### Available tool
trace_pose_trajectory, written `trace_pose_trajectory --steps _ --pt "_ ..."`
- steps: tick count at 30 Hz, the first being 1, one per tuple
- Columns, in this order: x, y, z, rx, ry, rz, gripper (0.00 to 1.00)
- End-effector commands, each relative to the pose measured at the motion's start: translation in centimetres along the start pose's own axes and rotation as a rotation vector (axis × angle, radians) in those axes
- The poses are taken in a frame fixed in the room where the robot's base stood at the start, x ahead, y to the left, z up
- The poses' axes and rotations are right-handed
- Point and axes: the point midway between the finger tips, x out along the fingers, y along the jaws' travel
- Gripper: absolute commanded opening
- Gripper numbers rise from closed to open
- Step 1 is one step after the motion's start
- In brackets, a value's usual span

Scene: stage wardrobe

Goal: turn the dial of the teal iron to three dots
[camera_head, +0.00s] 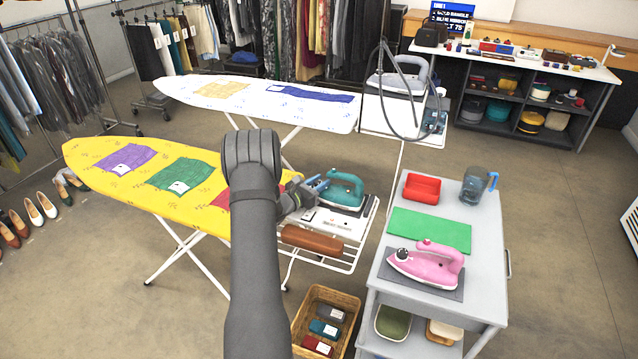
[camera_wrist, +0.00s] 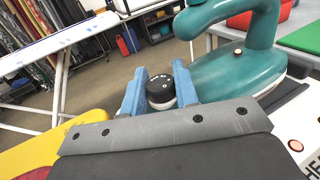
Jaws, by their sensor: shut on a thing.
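The teal iron (camera_head: 343,189) rests on the end shelf of the yellow ironing board; its body also fills the upper right of the wrist view (camera_wrist: 236,72). Its dial (camera_wrist: 159,88) is a dark round knob with small white marks on top, at the iron's left end in that view. My gripper (camera_wrist: 157,80) has its blue fingers on either side of the dial, shut on it. In the head view, my gripper (camera_head: 316,187) reaches the iron from the left, and the dial is hidden there. I cannot read which mark the dial is set to.
The yellow ironing board (camera_head: 92,172) holds purple, green and red cloths. A grey trolley (camera_head: 481,240) at the right carries a pink iron (camera_head: 424,264), a green cloth (camera_head: 430,230), a red tray (camera_head: 421,188) and a jug (camera_head: 474,187). A brown roll (camera_head: 311,241) lies below the teal iron.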

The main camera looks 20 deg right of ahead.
Motion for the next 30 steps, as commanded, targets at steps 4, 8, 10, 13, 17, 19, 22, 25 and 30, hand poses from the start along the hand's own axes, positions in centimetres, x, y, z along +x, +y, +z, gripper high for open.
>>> trace_pose_trajectory --steps 4,8,10,13,17,19,22,25,30 --pt "-0.02 0.09 0.03 0.001 -0.001 -0.018 0.04" --pt "-0.04 0.16 0.06 0.002 -0.002 -0.065 0.04" --pt "-0.02 0.19 0.06 0.003 -0.002 -0.103 0.04" --pt "-0.01 0.15 0.01 0.002 -0.002 -0.175 0.04" --pt "-0.01 0.2 0.0 0.004 -0.002 -0.287 0.04" --pt "0.0 0.16 -0.01 0.004 -0.002 -0.354 0.04" --pt "0.03 0.12 -0.03 0.004 -0.002 -0.45 0.04" --pt "0.04 0.1 -0.05 0.004 -0.001 -0.543 0.04" --pt "0.02 0.04 -0.06 0.003 -0.001 -0.679 0.04"
